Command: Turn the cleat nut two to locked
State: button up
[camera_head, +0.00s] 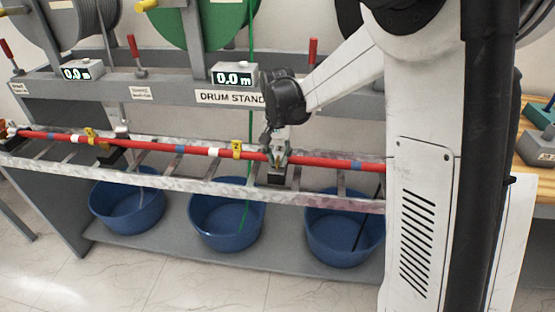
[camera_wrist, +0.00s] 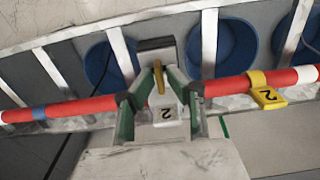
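In the wrist view, cleat two's yellow nut (camera_wrist: 158,80) stands as a narrow upright tab in front of the dark cleat block (camera_wrist: 157,46). A white tag reading 2 (camera_wrist: 166,114) shows just below it. My gripper (camera_wrist: 160,82) is at the nut, with one finger on each side. The fingers stand apart with the nut between them; whether they touch it is unclear. The red cable (camera_wrist: 80,108) runs across behind the gripper.
The metal ladder rack (camera_head: 230,190) carries the cable, with blue bins (camera_head: 228,215) below. The drum stand (camera_head: 180,93) with meter displays and red levers is behind. A wooden bench (camera_head: 535,180) is at the right.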

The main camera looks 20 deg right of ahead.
aim_at(278, 160)
notch_tip(278, 160, up, 12)
jog(key=shift+f, duration=0.15)
dwell(0.3)
jog(key=s+r+n+t, duration=0.1)
jog(key=s+r+t, duration=0.1)
jog(key=s, duration=0.5)
jog(key=s+r+n+t, duration=0.2)
jog(key=s+r, duration=0.1)
jog(key=s, duration=0.4)
jog(key=s+f+n+t, duration=0.2)
jog(key=s+f+t, duration=0.1)
jog(key=s, duration=0.9)
jog(key=shift+s+f, duration=0.3)
jog(key=shift+f, duration=0.35)
jog(key=shift+c, duration=0.3)
